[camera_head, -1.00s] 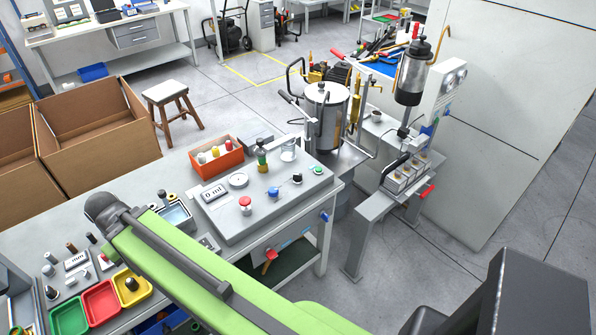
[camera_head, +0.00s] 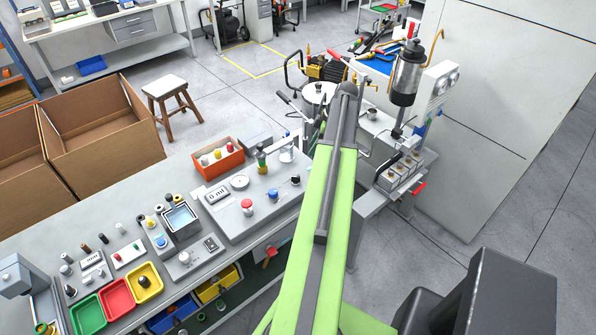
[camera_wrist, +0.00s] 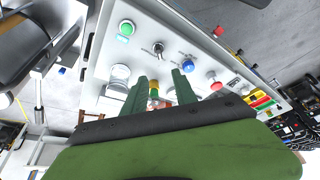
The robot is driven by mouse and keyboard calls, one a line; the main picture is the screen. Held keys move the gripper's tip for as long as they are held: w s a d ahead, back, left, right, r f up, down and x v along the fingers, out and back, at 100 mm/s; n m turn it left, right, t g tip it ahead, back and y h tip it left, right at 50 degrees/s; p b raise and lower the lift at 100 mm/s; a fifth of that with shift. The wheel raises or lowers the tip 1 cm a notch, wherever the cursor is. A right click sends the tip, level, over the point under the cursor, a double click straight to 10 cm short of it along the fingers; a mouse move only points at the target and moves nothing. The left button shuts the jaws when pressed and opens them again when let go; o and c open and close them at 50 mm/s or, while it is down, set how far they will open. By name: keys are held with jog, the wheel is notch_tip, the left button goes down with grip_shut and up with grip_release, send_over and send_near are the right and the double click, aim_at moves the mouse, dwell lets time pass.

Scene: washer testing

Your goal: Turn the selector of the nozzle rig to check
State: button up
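The nozzle rig (camera_head: 226,226) is a pale grey sloped panel on the bench with an "0 ml" display, a dial, a red button and a blue knob (camera_head: 272,195). A small black knob (camera_head: 295,180), which looks like the selector, sits right of the blue knob. In the wrist view this selector (camera_wrist: 158,47) lies between a green button (camera_wrist: 126,27) and the blue knob (camera_wrist: 190,65); its marking is too small to read. My gripper (camera_wrist: 160,76) is open and empty, its green fingers spread below the selector in that view. In the head view my arm hides the gripper.
A yellow-and-green nozzle (camera_wrist: 154,88) shows between my fingers. The red button (camera_wrist: 215,85) is to their right. An orange box of bottles (camera_head: 219,158) stands behind the rig. A steel tank (camera_head: 318,92) is partly hidden by my arm.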

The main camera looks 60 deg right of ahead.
aim_at(297, 177)
jog(key=b+x, duration=1.6)
jog(key=x, duration=0.1)
jog(key=shift+s+f, duration=0.15)
jog(key=shift+f, duration=0.15)
jog(key=shift+r, duration=0.1)
grip_shut()
jog(key=shift+d, duration=0.1)
